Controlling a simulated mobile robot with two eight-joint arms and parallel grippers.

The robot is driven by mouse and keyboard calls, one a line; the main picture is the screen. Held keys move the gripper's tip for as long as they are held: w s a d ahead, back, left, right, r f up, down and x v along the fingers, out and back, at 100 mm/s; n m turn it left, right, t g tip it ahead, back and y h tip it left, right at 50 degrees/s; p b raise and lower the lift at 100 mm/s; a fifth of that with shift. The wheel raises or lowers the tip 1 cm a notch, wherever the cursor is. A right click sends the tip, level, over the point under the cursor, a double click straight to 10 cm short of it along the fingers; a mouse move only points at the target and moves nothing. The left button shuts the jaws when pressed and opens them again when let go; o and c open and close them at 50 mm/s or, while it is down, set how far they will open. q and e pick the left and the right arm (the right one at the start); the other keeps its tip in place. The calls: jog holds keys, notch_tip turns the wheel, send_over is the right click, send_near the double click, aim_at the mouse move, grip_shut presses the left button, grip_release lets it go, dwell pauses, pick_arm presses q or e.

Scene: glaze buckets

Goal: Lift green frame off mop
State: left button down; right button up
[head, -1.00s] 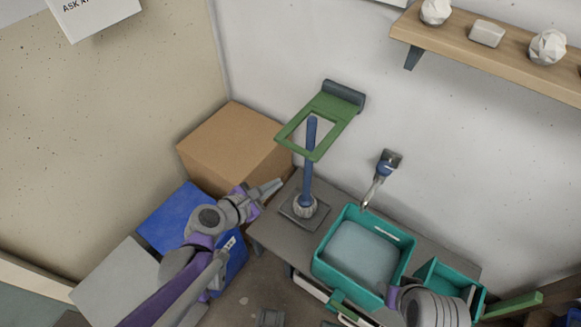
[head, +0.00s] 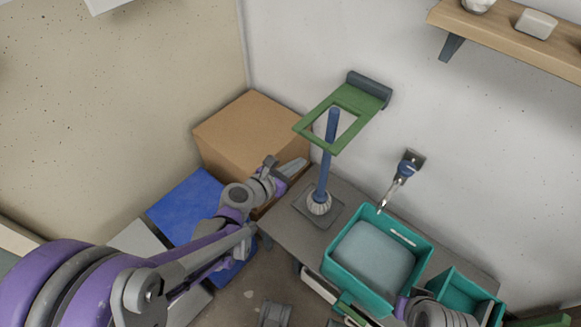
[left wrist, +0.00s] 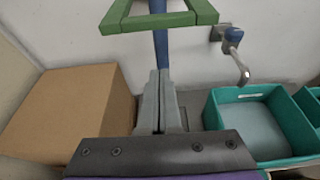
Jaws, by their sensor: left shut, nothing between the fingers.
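The green frame (head: 312,124) is a flat rectangle with an opening, joined to a dark block on the wall. The mop (head: 323,172) stands upright with a blue handle and a pale head on a grey base plate. The handle's top passes up through the frame's opening. In the left wrist view the frame (left wrist: 160,22) is at the top, around the blue handle (left wrist: 160,45). My left gripper (head: 303,163) is shut and empty, left of the handle and below the frame. Its fingers (left wrist: 158,90) point toward the handle. My right gripper is not visible; only part of that arm shows.
A cardboard box (head: 250,132) stands behind my left gripper, with a blue box (head: 190,210) nearer. A teal basin with water (head: 325,270) and a smaller teal bin (head: 450,275) are to the right. A tap (head: 405,170) and a shelf (head: 500,38) are on the wall.

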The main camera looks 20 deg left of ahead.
pick_arm(q)
jog(key=shift+w+d+r, duration=0.3)
jog(key=shift+w+r, duration=0.1)
jog(key=shift+w, duration=0.3)
jog(key=shift+w+d+r, duration=0.25)
jog(key=shift+w+r, duration=0.15)
jog(key=shift+w, duration=0.3)
jog(key=shift+w+d+r, duration=0.3)
jog(key=shift+w+r, duration=0.1)
jog(key=shift+w, duration=0.3)
jog(key=shift+r, duration=0.1)
